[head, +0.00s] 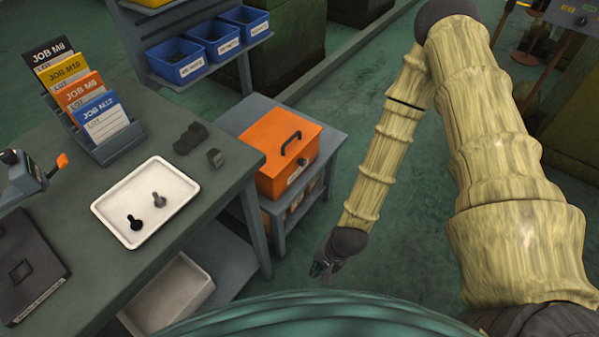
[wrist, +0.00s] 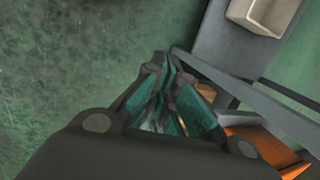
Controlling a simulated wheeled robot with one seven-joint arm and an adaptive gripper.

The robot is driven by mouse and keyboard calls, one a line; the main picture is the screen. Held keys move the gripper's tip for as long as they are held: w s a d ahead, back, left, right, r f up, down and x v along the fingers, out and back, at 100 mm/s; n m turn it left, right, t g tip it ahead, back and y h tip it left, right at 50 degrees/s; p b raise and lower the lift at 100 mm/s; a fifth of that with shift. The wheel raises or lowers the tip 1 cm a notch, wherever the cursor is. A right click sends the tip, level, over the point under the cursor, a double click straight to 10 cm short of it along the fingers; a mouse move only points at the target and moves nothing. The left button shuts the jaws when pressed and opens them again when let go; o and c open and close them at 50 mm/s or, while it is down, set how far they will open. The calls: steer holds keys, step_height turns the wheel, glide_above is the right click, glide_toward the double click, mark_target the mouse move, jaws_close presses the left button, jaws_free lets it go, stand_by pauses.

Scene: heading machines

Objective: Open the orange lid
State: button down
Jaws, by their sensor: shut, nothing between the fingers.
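An orange box with an orange lid (head: 278,136) stands on a small grey stand right of the workbench in the head view. The lid lies flat and closed, with a black arched handle (head: 291,143) on top. My gripper (head: 318,269) hangs low over the floor, in front of and to the right of the stand, apart from the box. In the wrist view its fingers (wrist: 170,105) are together and hold nothing. Orange surfaces (wrist: 256,142) show at the lower right of the wrist view, partly hidden by my gripper.
The grey workbench (head: 85,210) carries a white tray (head: 110,203) with two dark bolts, a job-card rack (head: 107,147) and dark blocks. Blue bins (head: 213,39) sit on a shelf behind. The stand's lower shelf holds more orange. Green floor (head: 330,115) is clear beyond the stand.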

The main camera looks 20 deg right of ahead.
steer(key=w+f+m+t+y+b, duration=0.1)
steer(key=w+m+b, duration=0.2)
steer(key=w+m, duration=0.35)
steer(key=w+d+r+m+t+y+b, duration=0.1)
steer(key=w+d+r+m+t+b, duration=0.2)
steer(key=w, duration=0.5)
steer(key=w+d+r+m+t+b, duration=0.1)
steer(key=w+d+r+m+b, duration=0.15)
steer(key=w+m, duration=0.35)
steer(key=w+d+r+m+t+y+b, duration=0.1)
steer(key=w+d+r+m+t+b, duration=0.2)
steer(key=w, duration=0.6)
steer(key=shift+g, duration=0.7)
steer(key=b+x, duration=0.2)
steer(key=x, duration=0.1)
steer(key=b+x, duration=0.2)
steer(key=x, duration=0.1)
steer(key=d+f+b+x, duration=0.1)
steer(key=b+x, duration=0.1)
steer(key=x, duration=0.2)
steer(key=shift+r+p, duration=2)
steer(key=shift+r, duration=0.15)
